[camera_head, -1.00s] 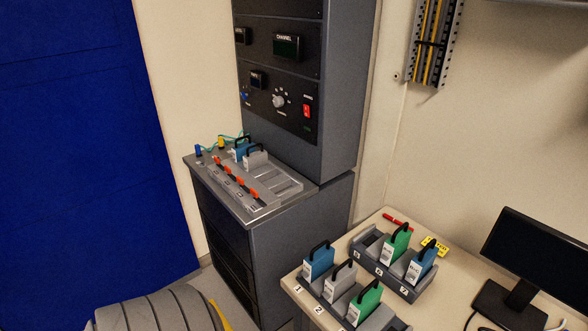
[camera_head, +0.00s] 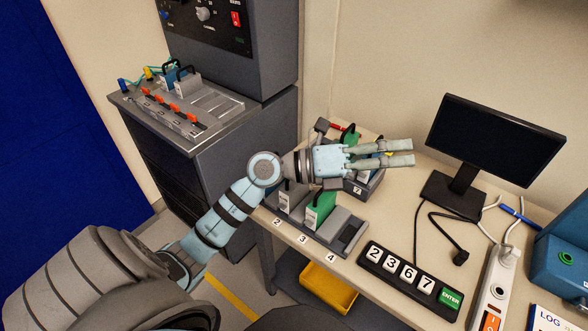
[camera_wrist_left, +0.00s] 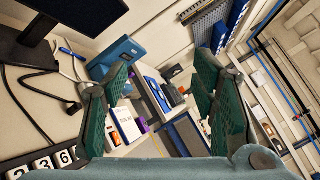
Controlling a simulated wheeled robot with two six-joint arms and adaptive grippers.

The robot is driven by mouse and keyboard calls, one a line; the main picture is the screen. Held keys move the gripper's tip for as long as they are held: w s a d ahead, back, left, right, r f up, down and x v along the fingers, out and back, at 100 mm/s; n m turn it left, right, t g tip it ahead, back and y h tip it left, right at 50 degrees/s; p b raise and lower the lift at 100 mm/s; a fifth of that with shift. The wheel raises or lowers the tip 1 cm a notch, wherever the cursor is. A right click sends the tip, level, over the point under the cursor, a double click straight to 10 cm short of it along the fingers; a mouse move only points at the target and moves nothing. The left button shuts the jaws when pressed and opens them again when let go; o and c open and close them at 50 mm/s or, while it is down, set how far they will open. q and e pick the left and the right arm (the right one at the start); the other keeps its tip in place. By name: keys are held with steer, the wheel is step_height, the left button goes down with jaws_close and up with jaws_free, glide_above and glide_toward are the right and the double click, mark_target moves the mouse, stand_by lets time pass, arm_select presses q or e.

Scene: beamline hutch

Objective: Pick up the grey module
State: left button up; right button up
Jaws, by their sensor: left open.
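A grey module (camera_head: 291,198) with a black handle stands in the front rack (camera_head: 347,238) on the table, by label 2. My left arm and gripper partly hide it. Another grey module (camera_head: 188,85) sits on the cabinet-top panel (camera_head: 218,108), next to a blue one. My left gripper (camera_head: 411,153) is open and empty above the rear rack, its fingers pointing right, away from the grey modules. In the left wrist view its green-padded fingers (camera_wrist_left: 160,92) stand wide apart with nothing held. My right gripper is not in view.
A green module (camera_head: 319,211) stands beside the grey one in the front rack. Another green module (camera_head: 350,137) is partly behind my gripper. A monitor (camera_head: 494,140), keypad (camera_head: 410,280), power strip (camera_head: 496,285) and cables crowd the table's right side.

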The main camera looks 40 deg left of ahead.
arm_select(q)
steer(key=w+a+f+m+g+y, duration=0.25)
steer(key=a+f+g+y, duration=0.2)
steer(key=f, duration=0.25)
steer(key=n+g+y, duration=0.1)
steer(key=g+y, duration=0.2)
steer(key=y, duration=0.7)
glide_above(293, 189)
step_height(293, 189, down, 4)
steer(key=shift+s+a+f+n+b, duration=0.3)
steer(key=shift+a+f+b, duration=0.2)
steer(key=shift+b, duration=0.45)
steer(key=shift+g, duration=0.25)
steer(key=b+x, duration=0.7)
steer(key=shift+w+f, duration=0.15)
steer(key=shift+f, duration=0.1)
steer(key=x, duration=0.3)
steer(key=b+x, duration=0.1)
steer(key=shift+s+a+f, duration=0.25)
steer(key=shift+a+f, duration=0.05)
steer(key=shift+f, duration=0.15)
steer(key=shift+w+f, duration=0.2)
jaws_close()
